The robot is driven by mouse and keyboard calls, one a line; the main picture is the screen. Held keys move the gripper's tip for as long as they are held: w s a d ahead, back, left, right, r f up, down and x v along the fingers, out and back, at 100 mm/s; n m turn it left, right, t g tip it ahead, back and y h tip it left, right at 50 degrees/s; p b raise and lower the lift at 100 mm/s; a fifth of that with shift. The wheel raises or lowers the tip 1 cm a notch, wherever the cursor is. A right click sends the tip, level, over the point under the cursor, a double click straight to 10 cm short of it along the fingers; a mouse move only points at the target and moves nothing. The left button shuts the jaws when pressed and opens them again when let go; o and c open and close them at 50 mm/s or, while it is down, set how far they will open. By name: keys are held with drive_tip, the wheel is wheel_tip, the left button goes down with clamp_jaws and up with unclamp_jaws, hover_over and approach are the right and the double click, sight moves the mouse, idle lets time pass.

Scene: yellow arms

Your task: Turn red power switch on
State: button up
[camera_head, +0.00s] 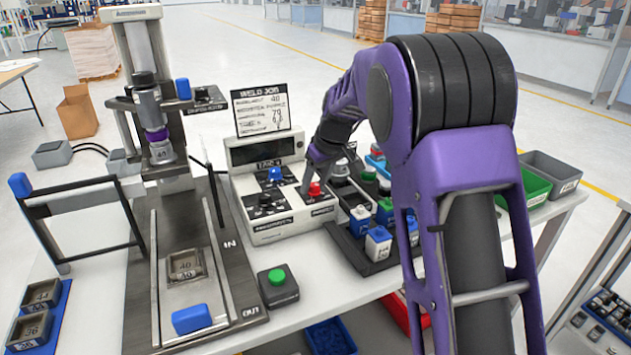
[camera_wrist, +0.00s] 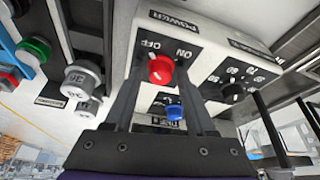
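The red power switch (camera_wrist: 160,69) is a round knob on a dark plate marked OFF and ON, under a POWER label, in the wrist view. In the head view the red knob (camera_head: 314,189) sits at the right of the white control box (camera_head: 262,148). My gripper (camera_wrist: 160,78) has its two dark fingers apart, one on each side of the knob, with the tips close to it. A small gap seems to show on both sides; contact is not clear. The knob's exact setting is hard to read. In the head view my gripper (camera_head: 316,172) is just above the knob, its tips partly hidden.
A blue knob (camera_wrist: 174,112) and a black dial (camera_wrist: 232,93) with numbers are close by on the same box. A dark tray (camera_head: 368,262) with blue- and green-topped parts stands at right. A green button box (camera_head: 278,288) is in front.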

clamp_jaws()
drive_tip(key=shift+r+m, duration=0.1)
drive_tip(key=shift+m, duration=0.3)
drive_tip(key=m+h+p, duration=0.1)
drive_tip(key=m+p, duration=0.2)
drive_tip(key=shift+s+a+m+h, duration=0.1)
drive_tip(key=shift+a+m+h, duration=0.1)
drive_tip(key=shift+m+h, duration=0.15)
drive_tip(key=m+h+p, duration=0.1)
drive_tip(key=m, duration=0.1)
drive_tip(key=m+h+p, duration=0.1)
drive_tip(key=m, duration=0.1)
drive_tip(key=shift+a+t+p, duration=0.1)
drive_tip(key=shift+t+p, duration=0.25)
drive_tip(key=shift+t, duration=0.05)
drive_tip(key=m+p, duration=0.1)
drive_tip(key=m, duration=0.1)
drive_tip(key=m+h+p, duration=0.1)
drive_tip(key=m, duration=0.2)
drive_tip(key=shift+g+h, duration=0.25)
drive_tip(key=shift+g, duration=0.05)
drive_tip(key=shift+a+m+g+h+p, duration=0.1)
drive_tip(key=shift+m+g+h+p, duration=0.3)
drive_tip(key=shift+m, duration=0.75)
drive_tip(key=shift+m+g+h+p, duration=0.25)
drive_tip(key=shift+m+p, duration=0.25)
drive_tip(key=shift+m, duration=0.6)
